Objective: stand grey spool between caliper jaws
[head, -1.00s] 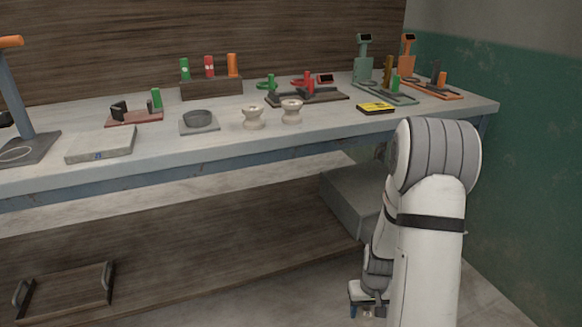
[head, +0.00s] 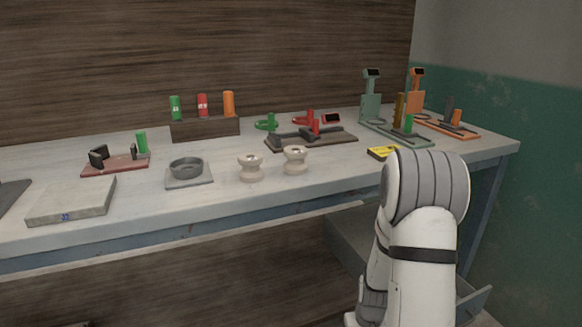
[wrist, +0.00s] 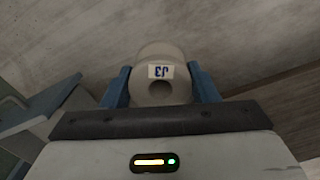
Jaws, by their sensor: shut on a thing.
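In the wrist view my gripper (wrist: 162,88) has its blue fingers shut on a grey spool (wrist: 155,62). The spool's round end with a hole faces the camera, and its label appears upside down and seems to read J3. In the head view the gripper and held spool are out of sight below the frame. On the bench, a dark base (head: 330,142) carries a bar and upright blocks, one red. A reddish base (head: 105,168) carries black jaw-like blocks (head: 98,156). I cannot tell for certain which is the caliper.
Two pale spools (head: 250,167) (head: 295,160) stand near the bench's front edge. A grey dish (head: 186,168), a pale slab (head: 72,201), a wooden rack (head: 205,128) of coloured cylinders, a yellow block (head: 383,152) and green and orange stands (head: 371,98) (head: 416,92) are also there.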

